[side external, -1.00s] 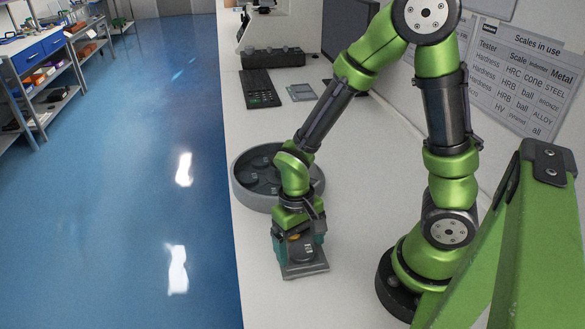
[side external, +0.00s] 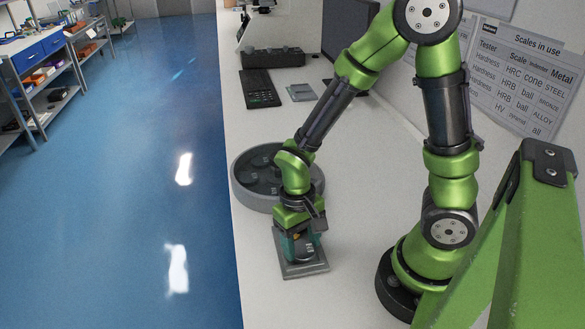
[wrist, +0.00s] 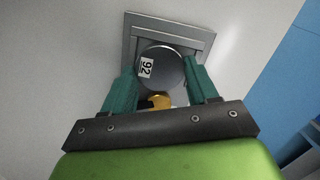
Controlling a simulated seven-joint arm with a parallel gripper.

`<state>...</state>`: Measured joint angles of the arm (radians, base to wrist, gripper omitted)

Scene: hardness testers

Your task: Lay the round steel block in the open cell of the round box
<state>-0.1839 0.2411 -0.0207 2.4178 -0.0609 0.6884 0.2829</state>
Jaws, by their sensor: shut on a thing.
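The round steel block (wrist: 168,72) is a grey disc with a white label reading 92. In the wrist view it sits between the two teal fingers of my gripper (wrist: 160,76), which is shut on it. The block is over a square grey tray (side external: 305,270), which also shows in the wrist view (wrist: 134,35). In the side view my gripper (side external: 302,243) is low over this tray, and the fingers partly hide the block. The round box (side external: 243,190) is grey with several round cells, behind my gripper. My arm covers part of it, and I cannot tell which cell is open.
A keyboard (side external: 259,90), a small grey pad (side external: 302,92) and a dark box (side external: 272,58) lie farther back on the white bench (side external: 350,180). A monitor (side external: 350,30) stands at the back. The bench's left edge drops to a blue floor.

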